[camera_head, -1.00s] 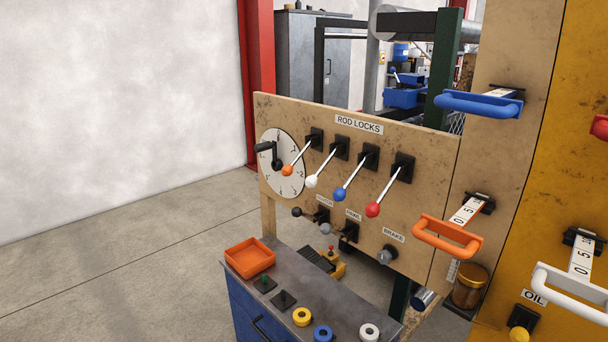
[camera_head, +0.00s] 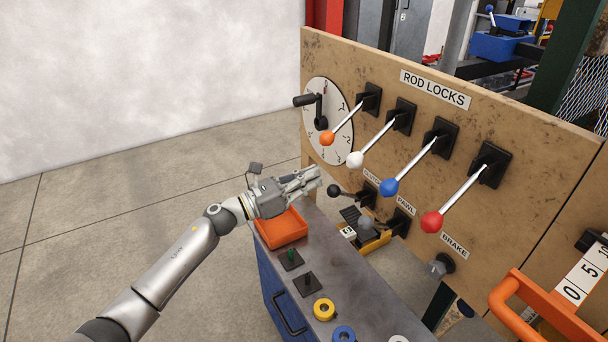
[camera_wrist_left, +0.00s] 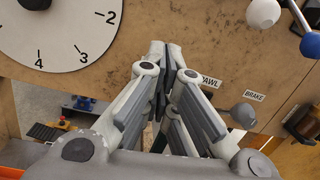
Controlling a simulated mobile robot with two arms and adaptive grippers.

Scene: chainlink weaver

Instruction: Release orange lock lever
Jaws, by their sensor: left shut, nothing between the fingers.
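The orange lock lever (camera_head: 327,137) is the leftmost of the levers under the ROD LOCKS label, a metal rod with an orange ball that sticks out and down from a black mount. My left gripper (camera_head: 316,178) is below the orange ball, in front of the panel and apart from the lever. Its fingers are shut and empty; in the left wrist view the fingers (camera_wrist_left: 168,62) point at the panel below the dial. The orange ball is not visible in the left wrist view. My right gripper is not in view.
White (camera_head: 355,159), blue (camera_head: 389,187) and red (camera_head: 432,221) levers stand to the right of the orange one. A dial (camera_head: 340,100) with a black crank is behind it. Below are the bench (camera_head: 330,270), an orange tray (camera_head: 283,232) and a small black-knobbed lever (camera_head: 334,190).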

